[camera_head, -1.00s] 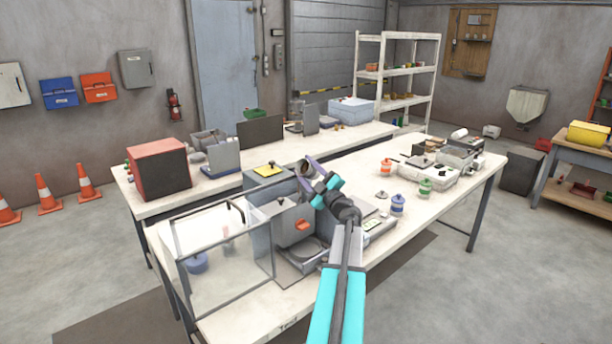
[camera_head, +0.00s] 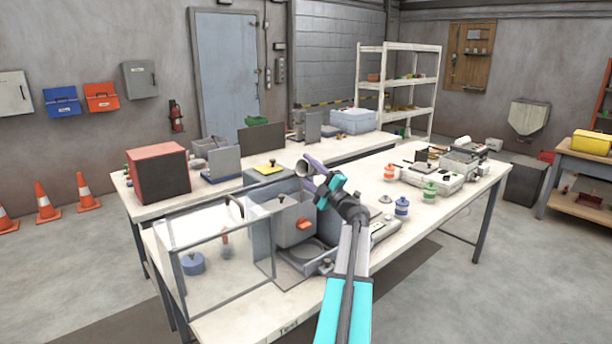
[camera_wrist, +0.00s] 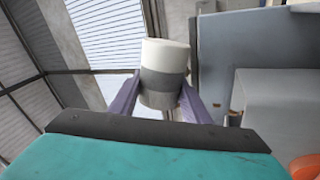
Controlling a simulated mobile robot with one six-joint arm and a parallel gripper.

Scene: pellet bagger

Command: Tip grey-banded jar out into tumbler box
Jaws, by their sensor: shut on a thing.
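My gripper (camera_head: 314,170) has purple fingers and is shut on the grey-banded jar (camera_head: 301,168). In the wrist view the jar (camera_wrist: 165,62) is white at its far end with a dark grey band, and sits between the fingers (camera_wrist: 160,95). In the head view it is tipped over, with a dark round end facing left. It is held in the air above a grey open-topped box with an orange handle (camera_head: 294,219), which looks like the tumbler box. I cannot see any pellets or the box's inside.
A clear-walled enclosure (camera_head: 215,265) stands left of the box on the near table. Blue-banded (camera_head: 402,206), green-banded (camera_head: 429,192) and orange-banded (camera_head: 389,172) jars stand to the right. A grey block with a yellow top (camera_head: 268,172) is behind.

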